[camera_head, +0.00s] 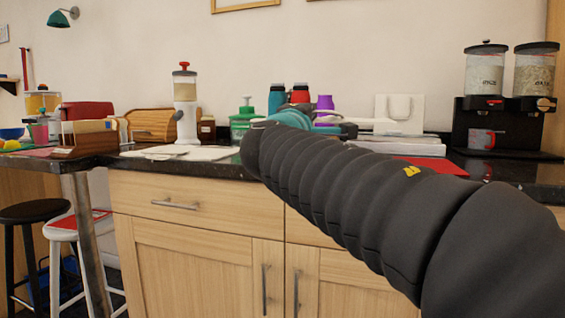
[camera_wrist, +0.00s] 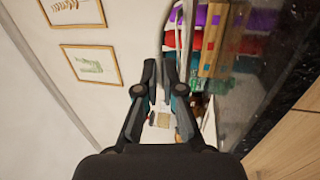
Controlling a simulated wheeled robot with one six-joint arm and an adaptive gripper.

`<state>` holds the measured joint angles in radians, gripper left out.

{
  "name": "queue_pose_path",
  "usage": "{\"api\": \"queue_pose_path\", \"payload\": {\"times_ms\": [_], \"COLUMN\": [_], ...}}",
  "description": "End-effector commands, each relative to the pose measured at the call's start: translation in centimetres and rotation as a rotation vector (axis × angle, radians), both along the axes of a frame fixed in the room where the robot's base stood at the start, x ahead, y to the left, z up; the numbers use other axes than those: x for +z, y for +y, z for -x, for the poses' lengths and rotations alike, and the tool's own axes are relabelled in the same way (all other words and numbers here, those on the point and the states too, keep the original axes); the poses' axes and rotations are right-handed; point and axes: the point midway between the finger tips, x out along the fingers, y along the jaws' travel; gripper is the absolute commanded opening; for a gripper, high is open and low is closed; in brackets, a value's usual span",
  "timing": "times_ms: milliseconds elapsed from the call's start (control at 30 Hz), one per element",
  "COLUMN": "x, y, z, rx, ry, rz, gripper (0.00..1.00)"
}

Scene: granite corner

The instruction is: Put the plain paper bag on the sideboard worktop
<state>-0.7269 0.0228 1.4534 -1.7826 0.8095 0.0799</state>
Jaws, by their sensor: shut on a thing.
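The plain paper bag (camera_head: 399,113) is white and upright, with a loop handle outlined on its face. In the head view it shows above the right part of the sideboard worktop (camera_head: 505,172), a dark speckled granite top. My gripper (camera_head: 352,130) is at the bag's left edge, partly hidden behind my arm. In the wrist view the fingers (camera_wrist: 167,68) are close together, with a narrow pale edge and loop of the bag (camera_wrist: 188,28) beyond them. The gripper is shut on the bag. Whether the bag's base touches anything below is unclear.
Teal, red and purple bottles (camera_head: 325,104) stand left of the bag. A pale stack (camera_head: 385,128) and a red flat item (camera_head: 432,165) lie near it. A cereal dispenser (camera_head: 505,130) stands at the right. A white-based dispenser (camera_head: 185,105) and papers (camera_head: 190,153) are farther left.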

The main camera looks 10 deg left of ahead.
Motion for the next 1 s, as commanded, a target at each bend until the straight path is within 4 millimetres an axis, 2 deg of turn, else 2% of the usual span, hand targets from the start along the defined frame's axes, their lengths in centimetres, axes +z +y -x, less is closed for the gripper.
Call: {"api": "queue_pose_path", "payload": {"times_ms": [33,300,500,733,1000], "x": [-0.8,-4.0,-5.7,-6.7,-10.0], "y": [1.3,6.5,9.4,10.1,10.0], "z": [0.0,0.0,0.1,0.1,0.1], "rx": [0.004,0.002,0.002,-0.001,0.0], "ry": [0.002,0.002,0.001,0.001,0.002], "rz": [0.005,0.003,0.001,0.002,0.002], "gripper": [0.0,0.0,0.0,0.0,0.0]}}
